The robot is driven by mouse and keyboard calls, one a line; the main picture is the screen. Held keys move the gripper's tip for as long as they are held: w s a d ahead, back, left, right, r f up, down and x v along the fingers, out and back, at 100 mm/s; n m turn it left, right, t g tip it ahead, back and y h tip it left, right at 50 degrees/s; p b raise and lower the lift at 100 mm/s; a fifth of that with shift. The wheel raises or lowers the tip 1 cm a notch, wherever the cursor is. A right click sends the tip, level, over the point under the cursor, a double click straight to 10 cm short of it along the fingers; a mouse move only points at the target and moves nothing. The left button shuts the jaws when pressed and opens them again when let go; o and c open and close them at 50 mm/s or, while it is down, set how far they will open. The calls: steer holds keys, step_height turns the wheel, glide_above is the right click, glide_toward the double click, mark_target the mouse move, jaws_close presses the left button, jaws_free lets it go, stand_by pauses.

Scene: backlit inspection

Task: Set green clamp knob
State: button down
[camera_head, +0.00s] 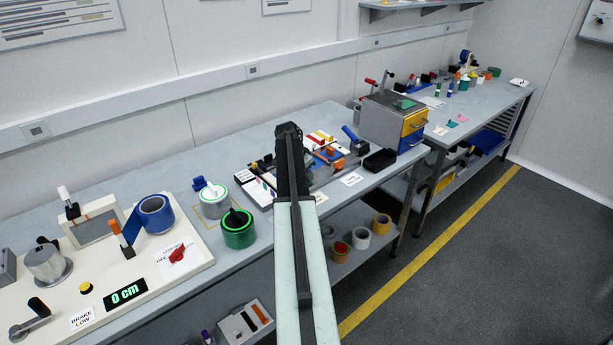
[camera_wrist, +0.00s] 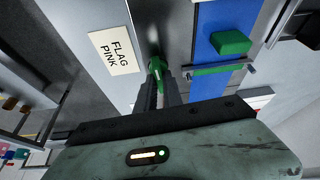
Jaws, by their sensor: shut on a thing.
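The green clamp knob (camera_wrist: 156,66) shows in the wrist view between the tips of my gripper (camera_wrist: 159,80). My gripper is shut on it, and the fingers hide part of the knob. A green block (camera_wrist: 230,42) is on a blue strip (camera_wrist: 212,75) to the right of the knob, with a bar beside it. In the head view my gripper (camera_head: 289,130) is over the equipment at the middle of the bench. The arm hides the knob there.
A white "FLAG PINK" card (camera_wrist: 114,52) lies left of the knob. In the head view, a green tin (camera_head: 238,238) stands left of my arm, and a grey box with yellow and blue drawers (camera_head: 393,122) stands to the right on the bench (camera_head: 228,158).

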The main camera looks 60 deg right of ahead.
steer(key=shift+w+a+m, duration=0.1)
steer(key=shift+w+m, duration=0.05)
steer(key=shift+m, duration=0.45)
steer(key=c, duration=1.5)
jaws_free()
steer(key=p+v, duration=0.7)
steer(key=v, duration=0.1)
steer(key=shift+w, duration=0.1)
steer(key=shift+f, duration=0.1)
